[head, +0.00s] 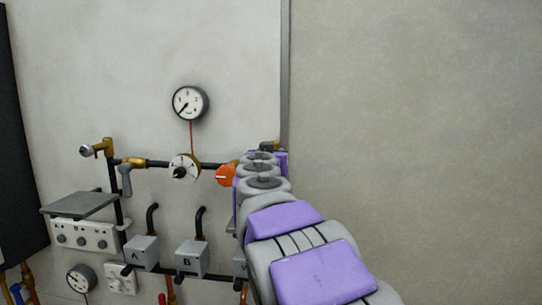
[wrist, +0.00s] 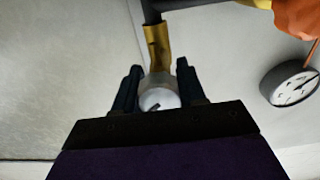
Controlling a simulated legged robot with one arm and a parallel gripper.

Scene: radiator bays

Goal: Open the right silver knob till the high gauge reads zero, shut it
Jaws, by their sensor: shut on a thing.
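The right silver knob (wrist: 158,98) sits between the two dark fingers of my gripper (wrist: 159,78) in the wrist view. It is joined to a brass fitting (wrist: 157,45) on a dark pipe. My gripper is shut on this knob. A gauge face also shows at the right of the wrist view (wrist: 291,82).
Left of my arm on the dark pipe are an orange knob (head: 225,175), a round dial (head: 184,168), a grey lever (head: 125,180) and the left silver knob (head: 88,150). Grey boxes (head: 142,251), a shelf (head: 80,205) and a low gauge (head: 82,279) lie below. The right wall is bare.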

